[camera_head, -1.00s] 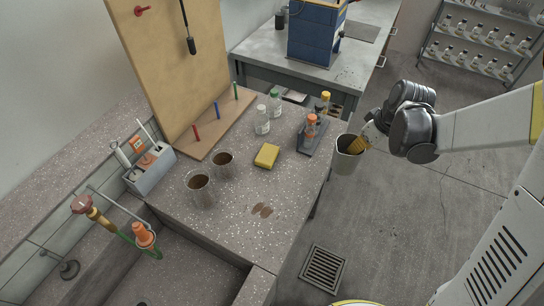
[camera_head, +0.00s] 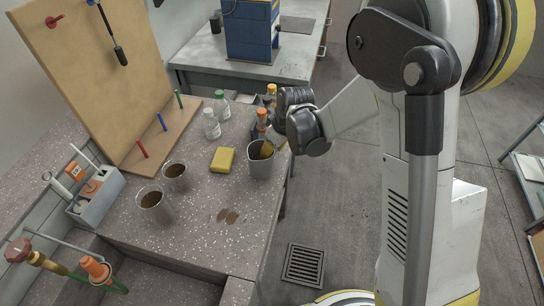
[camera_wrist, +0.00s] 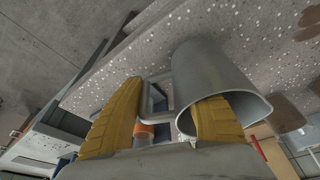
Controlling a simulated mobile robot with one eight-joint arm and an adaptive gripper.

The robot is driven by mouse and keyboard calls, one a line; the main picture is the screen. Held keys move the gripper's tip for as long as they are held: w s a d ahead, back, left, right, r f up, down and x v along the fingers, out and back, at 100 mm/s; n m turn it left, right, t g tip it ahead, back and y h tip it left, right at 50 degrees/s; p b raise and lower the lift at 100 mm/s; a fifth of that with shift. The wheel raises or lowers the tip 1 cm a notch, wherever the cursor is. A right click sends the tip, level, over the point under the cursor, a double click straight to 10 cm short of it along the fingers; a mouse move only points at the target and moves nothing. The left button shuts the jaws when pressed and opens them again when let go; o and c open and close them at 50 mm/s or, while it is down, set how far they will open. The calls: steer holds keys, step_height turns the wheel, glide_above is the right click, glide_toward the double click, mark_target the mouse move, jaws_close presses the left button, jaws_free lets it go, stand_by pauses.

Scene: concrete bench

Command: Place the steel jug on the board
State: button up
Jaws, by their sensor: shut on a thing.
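The steel jug (camera_head: 261,166) is upright near the right edge of the bench, to the right of the yellow sponge; whether it touches the bench top is unclear. My gripper (camera_head: 269,148) is shut on it from the upper right. In the wrist view, the jug (camera_wrist: 205,70) lies at the right finger, which overlaps its mouth, and its handle shows between the yellow fingers (camera_wrist: 165,105). The wooden board (camera_head: 136,70) leans upright at the back left, with a flat wooden base (camera_head: 178,138) carrying red, blue and green pegs.
Two cups with brown contents (camera_head: 151,202) stand at the front left of the jug. The yellow sponge (camera_head: 222,160) lies between jug and base. Bottles (camera_head: 211,124) stand behind. Orange-capped bottles (camera_head: 262,118) stand close behind my gripper. Brown stains (camera_head: 228,215) mark clear bench in front.

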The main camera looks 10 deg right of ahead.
steer(key=shift+f, duration=0.7)
steer(key=shift+f, duration=0.15)
steer(key=o, duration=1.3)
steer(key=shift+o, duration=0.2)
steer(key=s+d+r+m+t+p, duration=0.1)
steer(key=s+d+r+m, duration=0.2)
steer(key=r, duration=0.5)
steer(key=s+d+r+h+p, duration=0.1)
steer(key=s+d+r+p, duration=0.15)
steer(key=s+r, duration=0.4)
steer(key=s+d+r+m+t+p, duration=0.1)
steer(key=s+d+r+m, duration=0.15)
steer(key=r, duration=0.65)
steer(key=s+d+r+m+t+h, duration=0.1)
steer(key=s+d+r+m+t, duration=0.1)
steer(key=s, duration=0.7)
steer(key=d+m, duration=0.1)
steer(key=d, duration=0.1)
steer(key=shift+s+d, duration=0.3)
steer(key=shift+d, duration=0.05)
